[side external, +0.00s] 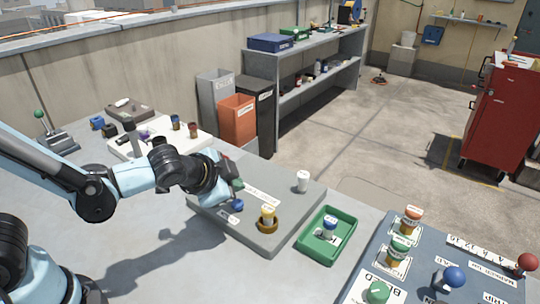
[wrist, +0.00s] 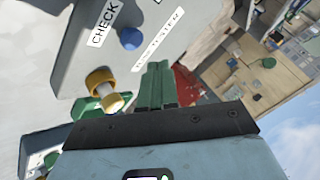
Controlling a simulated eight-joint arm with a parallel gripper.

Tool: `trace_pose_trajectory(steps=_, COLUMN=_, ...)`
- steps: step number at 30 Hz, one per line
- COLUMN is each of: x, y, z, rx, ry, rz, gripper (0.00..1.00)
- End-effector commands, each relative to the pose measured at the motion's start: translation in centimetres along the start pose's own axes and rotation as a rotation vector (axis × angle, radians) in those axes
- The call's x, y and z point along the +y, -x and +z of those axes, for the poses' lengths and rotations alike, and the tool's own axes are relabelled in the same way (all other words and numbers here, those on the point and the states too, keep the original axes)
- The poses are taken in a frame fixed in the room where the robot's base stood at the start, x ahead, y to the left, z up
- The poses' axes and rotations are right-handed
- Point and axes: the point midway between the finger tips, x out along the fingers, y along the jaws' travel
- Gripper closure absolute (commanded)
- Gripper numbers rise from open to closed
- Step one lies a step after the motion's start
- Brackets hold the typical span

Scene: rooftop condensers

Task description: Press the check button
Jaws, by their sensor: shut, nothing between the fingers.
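The blue button (side external: 237,205) sits on the grey panel (side external: 272,236) beside a white label; in the wrist view the same blue button (wrist: 131,38) is next to the label reading CHECK (wrist: 104,22). My gripper (side external: 238,184) hangs over the left part of the panel, close to the blue button. In the wrist view its green fingers (wrist: 156,72) are shut together and empty, with their tips a little below and right of the button in the picture. I cannot tell whether they touch anything.
A green tray (side external: 310,248) holding a blue-capped vial is to the right. A board (side external: 345,290) with several vials and knobs lies at the front right.

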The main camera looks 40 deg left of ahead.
Motion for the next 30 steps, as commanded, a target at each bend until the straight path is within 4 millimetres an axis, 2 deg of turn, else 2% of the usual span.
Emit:
trace_pose_trajectory(steps=9, x=0.83, y=-1.10, z=0.86, rx=0.000, ry=0.000, rz=0.000, gripper=1.00)
trace_pose_trajectory(steps=30, x=0.88, y=-1.16, z=0.92, rx=0.000, ry=0.000, rz=0.000, gripper=1.00)
